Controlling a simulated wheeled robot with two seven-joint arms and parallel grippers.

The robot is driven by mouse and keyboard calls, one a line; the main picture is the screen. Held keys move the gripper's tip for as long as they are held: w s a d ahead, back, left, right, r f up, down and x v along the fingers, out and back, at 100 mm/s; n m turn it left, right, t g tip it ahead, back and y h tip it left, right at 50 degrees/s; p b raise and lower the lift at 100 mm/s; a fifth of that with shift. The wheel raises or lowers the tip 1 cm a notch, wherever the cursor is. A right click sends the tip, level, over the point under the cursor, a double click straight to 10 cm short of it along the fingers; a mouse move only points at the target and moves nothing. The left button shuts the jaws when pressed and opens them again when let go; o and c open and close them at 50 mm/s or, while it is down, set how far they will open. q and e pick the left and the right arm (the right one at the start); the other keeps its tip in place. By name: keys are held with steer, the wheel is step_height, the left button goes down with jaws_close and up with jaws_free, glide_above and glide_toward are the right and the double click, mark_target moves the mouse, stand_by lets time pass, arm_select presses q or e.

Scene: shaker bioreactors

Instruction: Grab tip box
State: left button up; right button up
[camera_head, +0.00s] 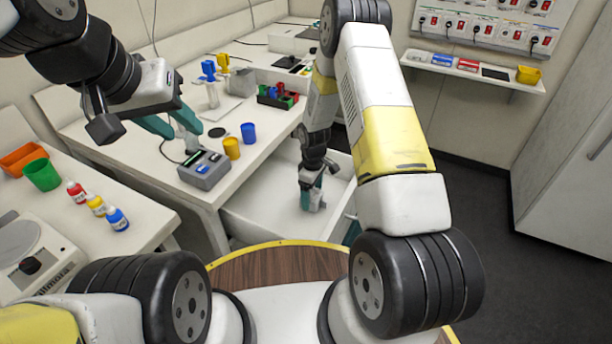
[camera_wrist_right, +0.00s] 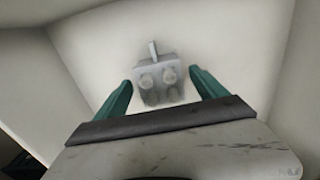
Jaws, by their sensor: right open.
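A small pale grey block (camera_wrist_right: 158,88) with two round parts on its face and a thin upright tab lies in the white drawer (camera_head: 262,212). I cannot tell for sure that it is the tip box. In the right wrist view my right gripper (camera_wrist_right: 161,78) is open, with its teal fingers on either side of the block in the picture. They do not appear to touch it. In the head view my right gripper (camera_head: 313,201) reaches down inside the pulled-out drawer and hides the block. My left gripper (camera_head: 186,132) is open and empty above the bench.
A grey device (camera_head: 204,170), a yellow cup (camera_head: 232,149), a blue cup (camera_head: 248,133) and a tube rack (camera_head: 277,97) stand on the bench above the drawer. The drawer walls surround my right gripper. Small bottles (camera_head: 97,205) stand on the left table.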

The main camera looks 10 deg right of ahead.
step_height(320, 180, down, 2)
steer(key=shift+f, duration=0.1)
steer(key=c, duration=1.5)
steer(key=shift+o, duration=0.2)
steer(key=shift+r, duration=0.2)
